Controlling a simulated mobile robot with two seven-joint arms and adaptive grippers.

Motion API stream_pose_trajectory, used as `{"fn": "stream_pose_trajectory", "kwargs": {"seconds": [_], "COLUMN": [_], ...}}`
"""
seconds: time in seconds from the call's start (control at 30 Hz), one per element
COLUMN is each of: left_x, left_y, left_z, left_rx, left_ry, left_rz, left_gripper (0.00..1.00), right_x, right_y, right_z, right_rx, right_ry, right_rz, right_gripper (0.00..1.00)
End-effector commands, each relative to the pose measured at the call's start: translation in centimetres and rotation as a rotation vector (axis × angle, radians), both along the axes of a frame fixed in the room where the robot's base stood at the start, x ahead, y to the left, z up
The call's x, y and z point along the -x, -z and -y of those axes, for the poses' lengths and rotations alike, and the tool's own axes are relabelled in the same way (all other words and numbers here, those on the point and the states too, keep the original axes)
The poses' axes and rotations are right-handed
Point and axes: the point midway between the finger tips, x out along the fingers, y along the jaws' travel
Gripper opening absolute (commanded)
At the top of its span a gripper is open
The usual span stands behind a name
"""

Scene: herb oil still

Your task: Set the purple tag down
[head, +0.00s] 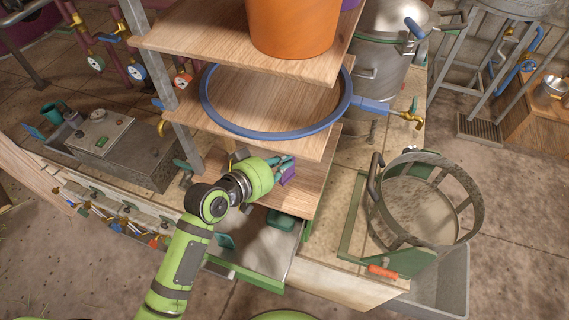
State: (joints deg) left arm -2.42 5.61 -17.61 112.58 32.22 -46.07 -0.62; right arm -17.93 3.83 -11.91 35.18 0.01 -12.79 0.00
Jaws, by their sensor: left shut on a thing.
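My left gripper (282,165) reaches in from the lower left to the lowest wooden shelf board (312,190). It is shut on the purple tag (289,176), a small purple piece that shows at the fingertips. The fingers and shelf edge hide part of the tag. I cannot tell whether the tag touches the board. My right gripper is not in view.
Above my gripper, a blue ring (340,120) lies on a middle shelf, and an orange pot (292,25) stands on the upper shelf. A metal basket frame (470,215) stands right. An open drawer (262,250) with green items sits below. A steel still (385,75) stands behind.

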Motion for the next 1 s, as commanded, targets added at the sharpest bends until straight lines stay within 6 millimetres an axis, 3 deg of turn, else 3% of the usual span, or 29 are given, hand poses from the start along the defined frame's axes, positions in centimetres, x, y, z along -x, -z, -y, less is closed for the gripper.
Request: {"fn": "stream_pose_trajectory", "kwargs": {"seconds": [0.2, 0.5, 0.93, 0.97, 1.0], "left_x": [-2.0, -2.0, -2.0, -2.0, -2.0], "left_y": [1.2, 4.9, 5.7, 5.6, 5.5], "left_z": [0.4, 0.4, 0.4, 0.4, 0.4], "left_rx": [0.002, -0.001, -0.001, -0.001, -0.002], "left_ry": [0.0, 0.0, 0.0, 0.0, 0.0], "left_rz": [0.0, -0.002, 0.0, 0.0, 0.0], "left_gripper": [0.0, 0.0, 0.0, 0.19, 0.31], "right_x": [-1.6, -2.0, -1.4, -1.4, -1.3], "right_y": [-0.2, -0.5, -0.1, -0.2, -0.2], "right_z": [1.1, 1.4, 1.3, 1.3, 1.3], "right_rx": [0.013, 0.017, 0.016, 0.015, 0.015], "right_ry": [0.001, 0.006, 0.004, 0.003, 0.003], "right_rz": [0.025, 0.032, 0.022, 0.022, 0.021], "right_gripper": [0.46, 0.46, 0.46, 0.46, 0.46]}}
